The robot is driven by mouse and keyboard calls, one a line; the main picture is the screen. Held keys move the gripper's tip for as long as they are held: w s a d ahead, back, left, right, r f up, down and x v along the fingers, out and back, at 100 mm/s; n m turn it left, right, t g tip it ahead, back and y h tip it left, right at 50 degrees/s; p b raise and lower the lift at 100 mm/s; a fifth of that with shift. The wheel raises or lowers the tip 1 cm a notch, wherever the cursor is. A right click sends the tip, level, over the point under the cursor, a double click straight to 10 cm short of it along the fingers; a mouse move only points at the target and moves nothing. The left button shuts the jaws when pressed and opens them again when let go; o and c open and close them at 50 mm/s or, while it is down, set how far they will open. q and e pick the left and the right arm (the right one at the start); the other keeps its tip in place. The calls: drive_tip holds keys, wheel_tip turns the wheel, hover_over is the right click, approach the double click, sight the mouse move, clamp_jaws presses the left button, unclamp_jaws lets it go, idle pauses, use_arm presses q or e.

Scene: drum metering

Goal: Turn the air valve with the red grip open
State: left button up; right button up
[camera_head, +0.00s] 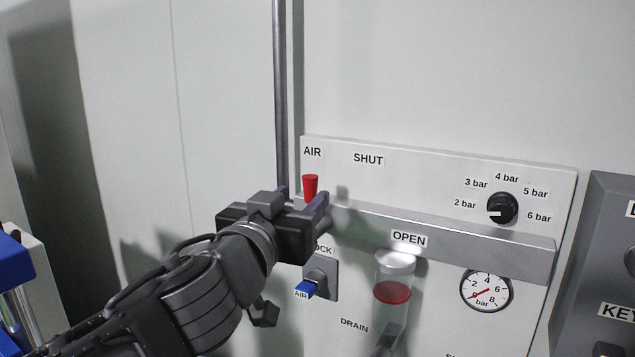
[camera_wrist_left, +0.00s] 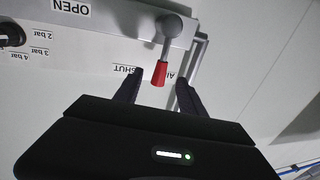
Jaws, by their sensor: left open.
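The air valve's red grip (camera_head: 310,186) stands upright just below the AIR label on the panel in the head view. In the left wrist view the red grip (camera_wrist_left: 160,73) sits on a short grey lever (camera_wrist_left: 171,44) with a round grey end. My left gripper (camera_head: 305,195) is open at the grip, hiding the lower lever in the head view. In the left wrist view the grip lies between the tips of the left gripper (camera_wrist_left: 160,82), with gaps showing on both sides. My right gripper is not in view.
A grey rail (camera_head: 460,235) with the OPEN label (camera_head: 409,238) juts across the panel. Below are a blue-handled lock (camera_head: 306,289), a clear bowl with red (camera_head: 393,293) and a gauge (camera_head: 486,290) reading near zero. A black pressure knob (camera_head: 502,208) sits at right. A vertical pipe (camera_head: 280,90) runs above the gripper.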

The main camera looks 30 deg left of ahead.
sight(316, 185)
use_arm(q)
drive_tip(key=p+x, duration=0.1)
drive_tip(key=x, duration=0.7)
clamp_jaws()
idle(0.6)
drive_tip(key=shift+f, duration=0.1)
idle(0.8)
